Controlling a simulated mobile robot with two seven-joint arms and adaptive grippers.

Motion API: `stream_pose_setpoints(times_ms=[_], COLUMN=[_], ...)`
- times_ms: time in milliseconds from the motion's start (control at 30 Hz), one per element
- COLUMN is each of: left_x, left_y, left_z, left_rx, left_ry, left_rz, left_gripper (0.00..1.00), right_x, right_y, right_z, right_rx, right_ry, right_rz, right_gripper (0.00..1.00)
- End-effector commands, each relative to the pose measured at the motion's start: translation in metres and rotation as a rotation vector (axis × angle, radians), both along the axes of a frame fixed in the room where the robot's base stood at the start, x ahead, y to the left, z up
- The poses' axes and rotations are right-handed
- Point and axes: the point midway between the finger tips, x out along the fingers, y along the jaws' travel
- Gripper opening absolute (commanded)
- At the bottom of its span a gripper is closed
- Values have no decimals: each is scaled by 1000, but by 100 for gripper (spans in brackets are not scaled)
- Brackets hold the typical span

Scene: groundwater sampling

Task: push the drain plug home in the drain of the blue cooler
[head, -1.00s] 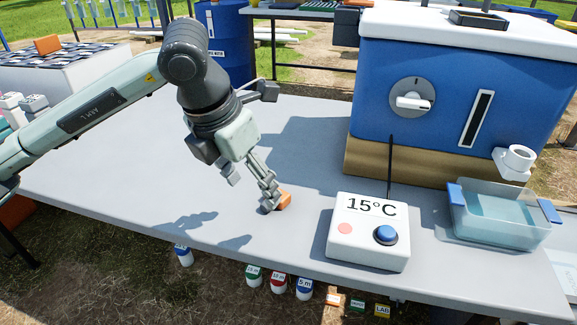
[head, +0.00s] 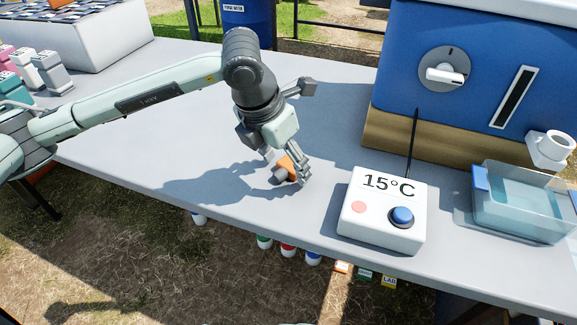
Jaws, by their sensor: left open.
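The drain plug (head: 288,164), orange with a grey end, lies on the grey table near its front edge. My left gripper (head: 285,168) is at the plug, pointing down, with its fingers apart on either side of it. I cannot tell whether a finger touches it. The blue cooler (head: 420,100) stands on a tan base at the right. My right gripper is out of view.
A white 15°C box (head: 382,212) with a blue button stands between the plug and a clear tray (head: 517,205) below the drain. A cable rises behind the box. The table (head: 190,130) is clear left of the plug.

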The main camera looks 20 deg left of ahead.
Motion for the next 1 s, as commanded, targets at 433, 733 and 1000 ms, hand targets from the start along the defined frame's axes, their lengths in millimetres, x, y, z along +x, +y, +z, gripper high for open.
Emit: stream_pose_setpoints(times_ms=[433,733,1000], left_x=[0,0,1], left_y=[0,0,0], left_z=[1,1,23], left_rx=[0,0,-2], left_ry=[0,-1,-5], left_rz=[0,0,-1], left_gripper=[29,18,18], right_x=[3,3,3], right_y=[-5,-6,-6], right_z=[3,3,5], right_rx=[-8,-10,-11], right_ry=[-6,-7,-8], right_rz=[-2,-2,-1], right_gripper=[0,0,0])
